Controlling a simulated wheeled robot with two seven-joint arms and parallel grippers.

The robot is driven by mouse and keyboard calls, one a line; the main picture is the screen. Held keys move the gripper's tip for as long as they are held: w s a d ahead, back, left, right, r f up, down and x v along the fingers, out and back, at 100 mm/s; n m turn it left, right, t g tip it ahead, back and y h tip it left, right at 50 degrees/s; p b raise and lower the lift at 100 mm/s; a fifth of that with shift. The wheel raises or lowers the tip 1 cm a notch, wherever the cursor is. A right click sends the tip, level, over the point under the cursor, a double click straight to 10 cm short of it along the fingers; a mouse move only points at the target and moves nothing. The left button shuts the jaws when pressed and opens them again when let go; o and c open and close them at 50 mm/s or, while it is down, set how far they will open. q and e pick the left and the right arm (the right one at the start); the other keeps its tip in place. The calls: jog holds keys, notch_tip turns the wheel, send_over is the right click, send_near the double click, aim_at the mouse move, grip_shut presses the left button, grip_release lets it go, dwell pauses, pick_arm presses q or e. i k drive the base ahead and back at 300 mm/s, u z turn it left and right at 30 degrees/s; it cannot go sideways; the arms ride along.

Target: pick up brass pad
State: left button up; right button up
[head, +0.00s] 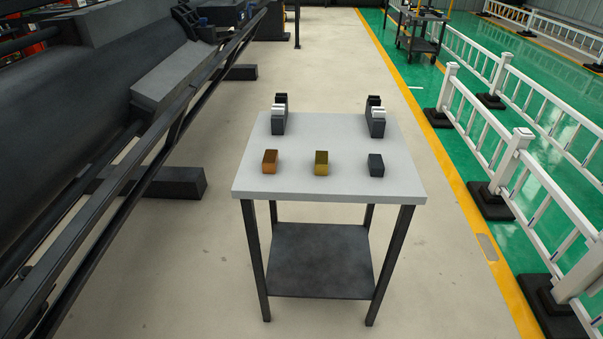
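The brass pad (321,163) is a small yellow-gold block. It sits on the light grey top of a small table (305,188), near the front edge and about midway across. A copper-brown block (270,161) sits to its left and a dark grey block (376,165) to its right, each apart from it. Neither of my grippers shows in the head view.
Two dark holders (279,118) (376,121) with white parts stand at the table's back. A dark lower shelf (320,261) joins the legs. A large dark machine (70,130) fills the left. White railings (520,150) run along the right. Floor around the table is clear.

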aim_at(322, 165)
jog(key=u, duration=1)
jog(key=i, duration=0.55)
jog(key=u, duration=0.05)
